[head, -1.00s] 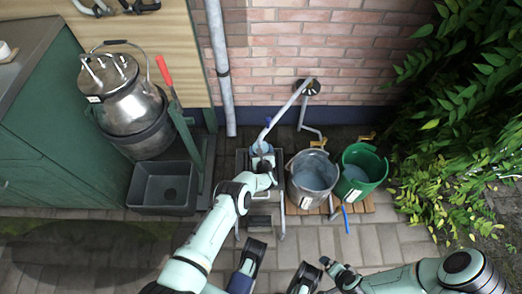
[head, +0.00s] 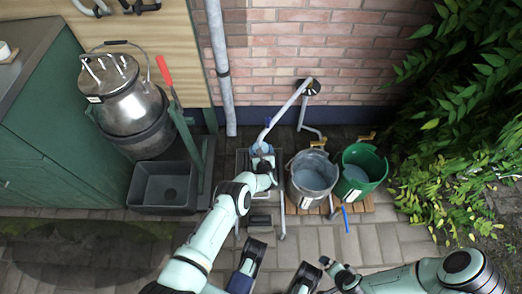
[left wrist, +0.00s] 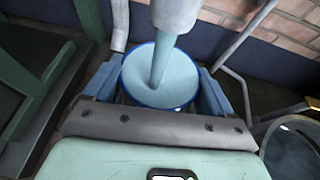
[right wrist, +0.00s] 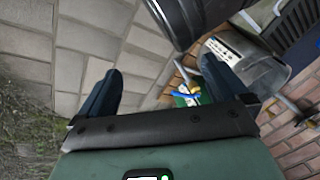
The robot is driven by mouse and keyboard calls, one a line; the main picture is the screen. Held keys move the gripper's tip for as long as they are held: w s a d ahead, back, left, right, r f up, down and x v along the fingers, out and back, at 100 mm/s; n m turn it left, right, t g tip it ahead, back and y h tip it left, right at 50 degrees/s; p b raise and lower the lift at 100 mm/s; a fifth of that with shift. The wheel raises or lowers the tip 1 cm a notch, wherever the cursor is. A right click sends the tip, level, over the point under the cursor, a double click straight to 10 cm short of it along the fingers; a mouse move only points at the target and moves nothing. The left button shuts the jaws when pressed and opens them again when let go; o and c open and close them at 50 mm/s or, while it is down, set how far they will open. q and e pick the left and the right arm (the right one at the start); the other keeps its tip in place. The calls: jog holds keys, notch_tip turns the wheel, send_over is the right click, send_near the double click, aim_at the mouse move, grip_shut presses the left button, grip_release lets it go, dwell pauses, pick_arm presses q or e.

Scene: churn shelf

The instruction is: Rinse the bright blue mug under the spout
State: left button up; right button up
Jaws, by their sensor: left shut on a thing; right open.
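The bright blue mug (left wrist: 160,101) is upright between the fingers of my left gripper (left wrist: 155,92), which is shut on it. The spout (left wrist: 176,12) is directly above the mug, and a pale stream runs from it into the mug. Pale blue fills the view inside the blue rim; how full the mug is, I cannot tell. In the head view the mug (head: 262,149) is under the end of the spout pipe (head: 286,111), partly hidden by my left gripper (head: 263,160). My right gripper (right wrist: 160,68) is open and empty, over the paving.
A metal bucket (head: 297,182) and a green bucket (head: 378,181) of liquid stand right of the mug on wooden slats. A blue stick-like thing (head: 346,220) lies in front. A grey basin (head: 144,199) and a milk churn (head: 145,105) are left. Bushes (head: 450,130) fill the right.

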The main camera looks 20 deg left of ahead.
pick_arm(q)
jog(key=shift+p+v, duration=1.05)
jog(key=shift+v, duration=0.2)
jog(key=s+d+r+p, duration=0.1)
jog(key=s+d+p, duration=0.3)
jog(key=s+p, duration=0.4)
jog(key=shift+s+d, duration=0.4)
jog(key=shift+s, duration=0.75)
pick_arm(e)
jog(key=s+a+r+g+y, duration=0.1)
jog(key=s+a+r+g, duration=0.2)
jog(key=s+r, duration=0.7)
jog(key=shift+s+a+r+n+g+y, duration=0.35)
jog(key=shift+a+r, duration=0.55)
jog(key=shift+a, duration=0.3)
